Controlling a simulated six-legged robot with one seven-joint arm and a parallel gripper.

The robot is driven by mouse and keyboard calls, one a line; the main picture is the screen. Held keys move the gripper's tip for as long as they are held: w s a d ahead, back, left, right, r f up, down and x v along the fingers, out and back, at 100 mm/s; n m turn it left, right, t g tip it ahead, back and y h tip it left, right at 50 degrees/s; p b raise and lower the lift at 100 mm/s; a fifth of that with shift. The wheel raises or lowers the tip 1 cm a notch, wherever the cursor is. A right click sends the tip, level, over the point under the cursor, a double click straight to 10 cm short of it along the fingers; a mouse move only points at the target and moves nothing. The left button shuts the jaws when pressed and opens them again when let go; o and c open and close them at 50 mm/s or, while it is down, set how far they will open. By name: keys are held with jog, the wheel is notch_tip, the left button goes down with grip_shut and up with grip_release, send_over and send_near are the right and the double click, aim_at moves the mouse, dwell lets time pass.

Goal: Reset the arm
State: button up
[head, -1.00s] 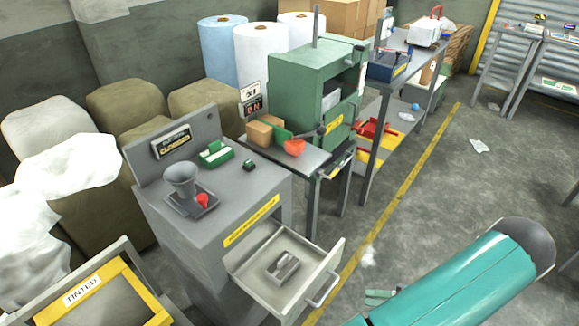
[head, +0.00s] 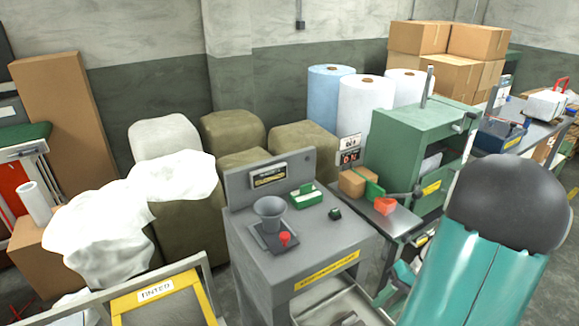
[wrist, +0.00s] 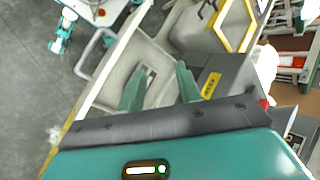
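My gripper (wrist: 162,67) shows in the wrist view with its two green fingers apart. Nothing is held between them. Beyond the fingers lies the open drawer (wrist: 112,72) with a small grey metal piece in it. In the head view my teal arm with a dark rounded joint rises at the right, and my gripper cannot be made out there. The open drawer (head: 318,298) is at the bottom edge, partly cut off.
The grey cabinet (head: 300,225) carries a funnel (head: 269,212), a red knob and a green box (head: 306,196). A green machine (head: 420,150) stands behind my arm. A yellow framed bin (head: 160,303) is in front, and sacks (head: 232,135) stand behind.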

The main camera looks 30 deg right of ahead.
jog(key=w+a+r+n+g+h, duration=0.1)
jog(key=w+a+r+n+h, duration=0.45)
jog(key=a+r, duration=0.8)
jog(key=a+r+n+t+h, duration=0.1)
jog(key=a+r+t, duration=0.3)
jog(key=a, duration=1.1)
notch_tip(320, 180, up, 3)
jog(key=shift+s+r+t+h, duration=0.15)
jog(key=shift+s+t+h, duration=0.15)
jog(key=shift+h, duration=0.15)
